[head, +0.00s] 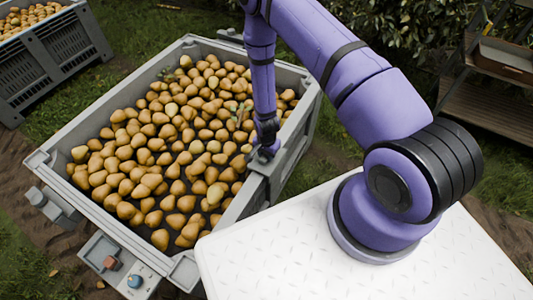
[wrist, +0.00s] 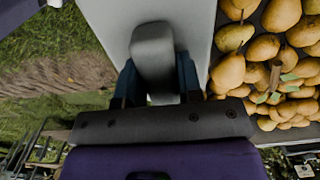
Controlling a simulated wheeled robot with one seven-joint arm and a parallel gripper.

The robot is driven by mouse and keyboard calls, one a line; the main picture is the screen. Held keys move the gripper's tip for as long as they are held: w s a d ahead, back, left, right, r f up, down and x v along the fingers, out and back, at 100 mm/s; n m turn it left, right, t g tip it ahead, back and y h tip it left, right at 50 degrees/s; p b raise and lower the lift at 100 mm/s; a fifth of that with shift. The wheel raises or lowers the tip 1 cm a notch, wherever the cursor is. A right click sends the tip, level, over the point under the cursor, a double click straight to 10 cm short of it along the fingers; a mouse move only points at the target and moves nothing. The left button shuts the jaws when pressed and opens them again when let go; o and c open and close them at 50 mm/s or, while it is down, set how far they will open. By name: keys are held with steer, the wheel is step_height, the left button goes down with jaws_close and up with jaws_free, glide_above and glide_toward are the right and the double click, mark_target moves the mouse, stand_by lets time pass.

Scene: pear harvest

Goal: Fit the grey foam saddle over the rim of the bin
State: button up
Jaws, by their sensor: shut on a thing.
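The large grey bin (head: 110,103) is filled with pears (head: 165,150). My gripper (head: 265,150) is at the bin's right-hand wall in the head view, pointing down at the rim. In the wrist view my gripper (wrist: 156,80) is shut on the grey foam saddle (wrist: 153,50), a rounded block between the two dark fingers. The saddle lies in front of the bin's light grey rim (wrist: 198,25), with pears to the right and grass to the left. The saddle's underside is hidden, so I cannot tell whether it touches or straddles the rim.
A second bin of pears (head: 55,50) stands at the upper left. A box with a red and a blue button (head: 122,268) is at the bin's near corner. A rack with shelves (head: 492,105) stands at the right. A leafy twig (wrist: 270,82) lies among the pears.

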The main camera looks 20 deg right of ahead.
steer(key=shift+f, duration=0.3)
stand_by(0.6)
steer(key=o, duration=1)
step_height(320, 180, up, 11)
steer(key=shift+f, duration=0.1)
